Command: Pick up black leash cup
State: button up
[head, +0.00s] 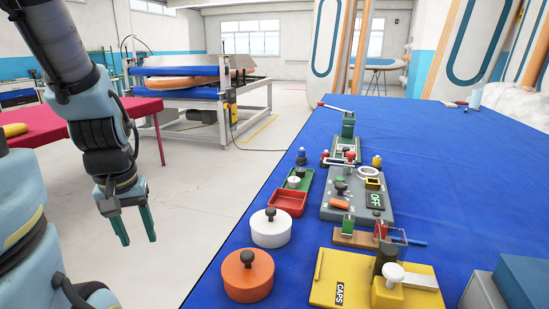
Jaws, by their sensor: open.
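My gripper (137,232) hangs over the floor at the left, apart from the blue-covered table (450,170). Its two green fingers point down and are apart, with nothing between them. Several small knob-shaped pieces stand on the table. A dark one (301,157) is by the left edge, beyond the green and red trays. Another dark one (341,188) is on the grey board. I cannot tell which is the black leash cup, as they are small here.
A white round lidded pot (271,232) and an orange one (246,281) stand near the table's left edge. A yellow CAPS board (330,285) lies in front. A grey board (335,208) carries small parts. The right side of the table is mostly clear.

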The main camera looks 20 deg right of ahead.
aim_at(300, 173)
jog(key=i+j, duration=0.1)
jog(key=i, duration=0.35)
jog(key=i+j, duration=0.15)
jog(key=i, duration=0.3)
jog(key=i+j+z, duration=0.1)
jog(key=i, duration=0.35)
jog(key=i+j, duration=0.15)
jog(key=i, duration=0.3)
jog(key=i+j, duration=0.2)
jog(key=i, duration=0.25)
jog(key=z, duration=0.4)
jog(key=i+z, duration=0.1)
jog(key=z, duration=0.3)
jog(key=j+z, duration=0.1)
jog(key=z, duration=0.7)
jog(key=i+j+z, duration=0.1)
jog(key=z, duration=1.3)
jog(key=i+l, duration=0.15)
jog(key=i, duration=0.3)
